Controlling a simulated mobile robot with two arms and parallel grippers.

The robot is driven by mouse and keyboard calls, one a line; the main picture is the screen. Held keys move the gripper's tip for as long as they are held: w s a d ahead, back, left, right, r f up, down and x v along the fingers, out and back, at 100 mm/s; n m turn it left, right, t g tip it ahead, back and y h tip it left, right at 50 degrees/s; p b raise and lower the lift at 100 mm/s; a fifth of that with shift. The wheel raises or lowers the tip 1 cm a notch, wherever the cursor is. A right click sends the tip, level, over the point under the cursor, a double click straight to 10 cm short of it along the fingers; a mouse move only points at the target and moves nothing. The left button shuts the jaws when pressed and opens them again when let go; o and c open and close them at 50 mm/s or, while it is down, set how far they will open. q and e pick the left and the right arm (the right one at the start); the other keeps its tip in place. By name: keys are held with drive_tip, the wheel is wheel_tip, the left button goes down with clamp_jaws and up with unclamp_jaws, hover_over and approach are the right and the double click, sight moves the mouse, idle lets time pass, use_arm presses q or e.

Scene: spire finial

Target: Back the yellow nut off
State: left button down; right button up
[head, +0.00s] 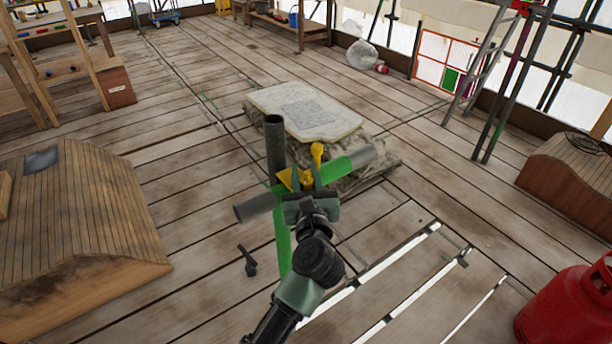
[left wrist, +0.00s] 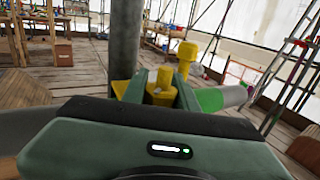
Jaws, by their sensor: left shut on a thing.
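A yellow coupler (head: 287,180) sits where a grey-and-green upright tube (head: 275,140) crosses a grey-and-green horizontal tube (head: 343,165). My left gripper (head: 305,178) is at this crossing. In the left wrist view its two green fingers (left wrist: 160,90) are shut on the yellow nut (left wrist: 162,82), one on each side. The fingers hide part of the nut and coupler. A second yellow piece with a rounded head (head: 317,152) stands up just behind the fingers; it also shows in the left wrist view (left wrist: 187,54). My right gripper is in neither view.
A pale carved stone slab (head: 305,108) lies on a low stack behind the tubes. A dark small tool (head: 247,262) lies on the plank floor. Floor gaps (head: 405,285) lie front right, near a red gas cylinder (head: 570,305). A wooden roofed block (head: 75,220) stands left.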

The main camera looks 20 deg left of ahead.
sight(307, 189)
use_arm(q)
drive_tip(key=c, duration=1.1)
unclamp_jaws()
drive_tip(key=shift+s, duration=0.1)
drive_tip(key=shift+s+d+f, duration=0.1)
drive_tip(key=shift+s+d, duration=0.1)
drive_tip(key=shift+s, duration=0.1)
drive_tip(key=b+v, duration=0.1)
drive_tip(key=v, duration=0.6)
drive_tip(key=shift+b, duration=0.35)
